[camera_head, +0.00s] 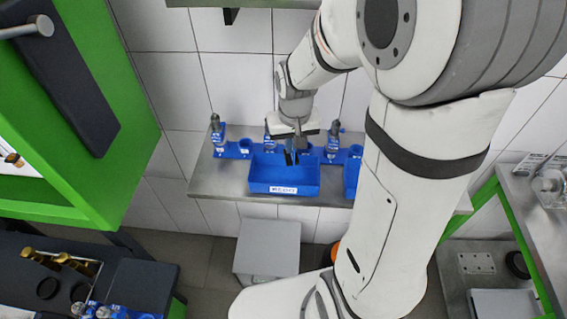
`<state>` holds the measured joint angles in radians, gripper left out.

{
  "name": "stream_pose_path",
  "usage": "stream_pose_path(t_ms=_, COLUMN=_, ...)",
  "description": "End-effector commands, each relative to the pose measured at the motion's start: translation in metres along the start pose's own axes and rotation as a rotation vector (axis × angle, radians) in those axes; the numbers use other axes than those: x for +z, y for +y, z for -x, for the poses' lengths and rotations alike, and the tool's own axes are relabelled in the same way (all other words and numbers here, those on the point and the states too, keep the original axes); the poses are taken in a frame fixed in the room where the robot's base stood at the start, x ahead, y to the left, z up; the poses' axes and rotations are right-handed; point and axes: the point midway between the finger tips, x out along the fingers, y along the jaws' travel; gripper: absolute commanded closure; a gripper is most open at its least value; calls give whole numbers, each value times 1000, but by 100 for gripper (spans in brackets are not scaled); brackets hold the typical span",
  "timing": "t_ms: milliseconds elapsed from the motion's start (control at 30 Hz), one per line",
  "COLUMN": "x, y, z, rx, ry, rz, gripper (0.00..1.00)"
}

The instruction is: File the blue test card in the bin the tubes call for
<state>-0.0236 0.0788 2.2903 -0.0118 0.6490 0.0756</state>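My gripper (291,157) points down over the back part of a blue bin (256,186) on the steel shelf. The bin has a white front label that seems to read "REDO". A narrow blue patch shows at the fingers; I cannot tell whether it is the blue test card or the bin and rack behind. A second blue bin (349,180) stands to the right, mostly hidden by my arm, its label out of sight. Behind the bins is a blue rack with a left tube (217,133), a middle tube (268,134) and a right tube (333,139). Their contents are too small to read.
The steel shelf (214,180) has a little free room left of the bin. A tiled wall is close behind. A green-framed cabinet (95,190) stands at the left. A grey box (267,250) sits below the shelf. Another steel bench (520,215) is at the right.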

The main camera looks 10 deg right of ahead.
Motion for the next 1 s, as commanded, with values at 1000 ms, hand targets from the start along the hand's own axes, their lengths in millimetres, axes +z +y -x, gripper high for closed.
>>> stream_pose_path(t_ms=1000, x=7, y=3, z=-58, rx=1, ry=0, rz=-7, gripper=89)
